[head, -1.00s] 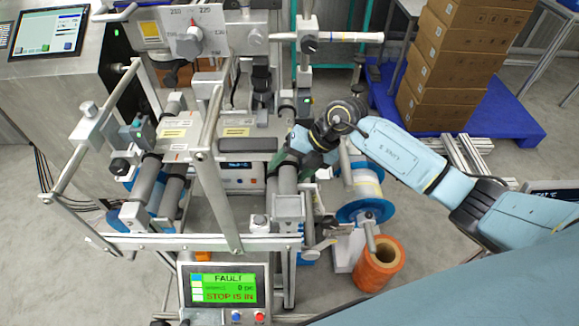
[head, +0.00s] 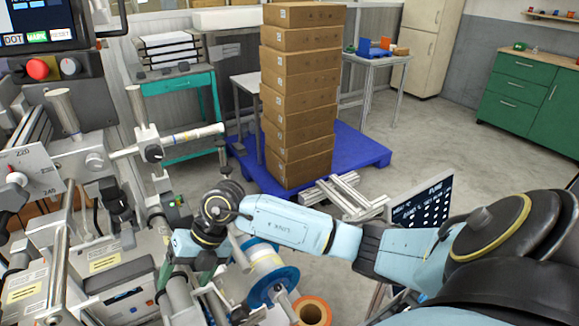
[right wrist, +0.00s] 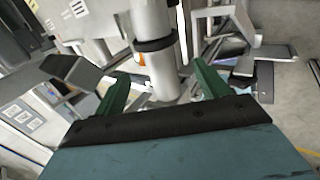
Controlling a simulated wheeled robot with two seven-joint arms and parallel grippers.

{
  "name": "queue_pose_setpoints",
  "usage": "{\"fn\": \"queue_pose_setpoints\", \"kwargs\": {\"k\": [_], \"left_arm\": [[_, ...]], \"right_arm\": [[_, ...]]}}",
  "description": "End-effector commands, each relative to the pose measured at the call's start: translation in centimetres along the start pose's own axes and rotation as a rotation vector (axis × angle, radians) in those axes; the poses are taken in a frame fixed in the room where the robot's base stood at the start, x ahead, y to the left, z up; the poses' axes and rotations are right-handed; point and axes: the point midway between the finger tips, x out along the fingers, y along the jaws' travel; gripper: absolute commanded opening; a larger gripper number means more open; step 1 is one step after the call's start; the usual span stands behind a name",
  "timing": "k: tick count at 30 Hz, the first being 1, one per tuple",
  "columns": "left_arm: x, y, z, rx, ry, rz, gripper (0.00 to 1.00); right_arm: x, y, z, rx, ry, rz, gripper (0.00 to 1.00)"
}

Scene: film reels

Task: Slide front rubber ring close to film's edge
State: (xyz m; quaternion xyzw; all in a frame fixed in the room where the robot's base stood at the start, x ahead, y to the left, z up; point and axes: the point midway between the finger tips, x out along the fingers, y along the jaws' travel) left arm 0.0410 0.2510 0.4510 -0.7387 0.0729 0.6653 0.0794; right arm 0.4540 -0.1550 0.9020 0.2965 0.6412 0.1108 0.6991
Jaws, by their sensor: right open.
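A black rubber ring (right wrist: 155,43) sits around a grey roller (right wrist: 152,18) in the right wrist view. My right gripper (right wrist: 161,70) has its two green fingers spread apart, one on each side of the roller. The ring lies farther up the picture than the fingertips, and the fingers do not close on it. In the head view my right gripper (head: 186,268) is low over the machine's rollers at the lower left. I cannot tell the film's edge in either view. My left gripper is not in view.
A blue-flanged reel (head: 285,277) and an orange roll (head: 314,311) stand right of the gripper. Machine bars and knobs (head: 153,153) crowd the left. A stack of cartons (head: 298,100) on a blue pallet (head: 365,148) stands behind. Floor at right is open.

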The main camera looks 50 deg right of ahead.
Motion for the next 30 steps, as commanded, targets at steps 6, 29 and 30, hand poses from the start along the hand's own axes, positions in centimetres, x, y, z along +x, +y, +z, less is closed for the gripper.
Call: {"fn": "queue_pose_setpoints", "kwargs": {"k": [6, 29, 30], "left_arm": [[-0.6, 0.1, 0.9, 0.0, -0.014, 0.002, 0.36], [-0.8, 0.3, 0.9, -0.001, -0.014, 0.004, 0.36], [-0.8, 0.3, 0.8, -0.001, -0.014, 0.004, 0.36]], "right_arm": [[-4.7, -0.2, 0.1, 0.002, -0.003, -0.004, 0.73], [-8.7, 9.0, -3.7, -0.016, 0.015, 0.527, 0.73], [-8.8, 9.7, -4.0, -0.009, 0.012, 0.576, 0.73]]}}
